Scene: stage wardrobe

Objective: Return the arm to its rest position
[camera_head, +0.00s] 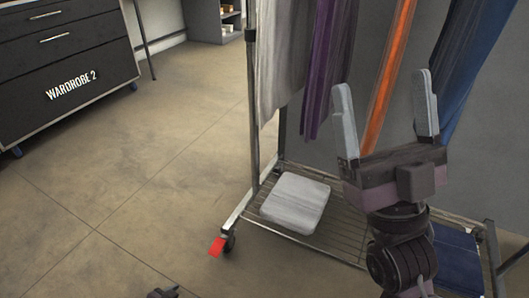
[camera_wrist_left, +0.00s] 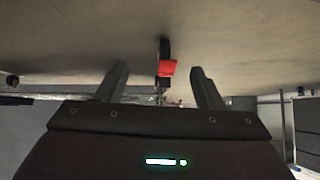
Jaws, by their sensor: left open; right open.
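My right gripper (camera_head: 383,92) is raised in front of the clothes rack at the right of the head view. Its two pale fingers are wide apart, and no object shows held between them. Hanging garments appear behind it. Only a small dark piece of my left arm (camera_head: 162,293) shows at the bottom edge of the head view. In the left wrist view my left gripper (camera_wrist_left: 160,82) is open, its two fingers apart. A red piece (camera_wrist_left: 167,68) shows between them in the picture, apparently farther off.
The rack's wire shelf (camera_head: 340,226) holds a folded grey cloth (camera_head: 296,203) and a folded blue cloth (camera_head: 457,265). A red tag (camera_head: 217,247) is at its wheeled corner. Grey, purple, orange (camera_head: 389,75) and blue garments hang above. A black drawer cabinet (camera_head: 62,70) stands left. Floor between is clear.

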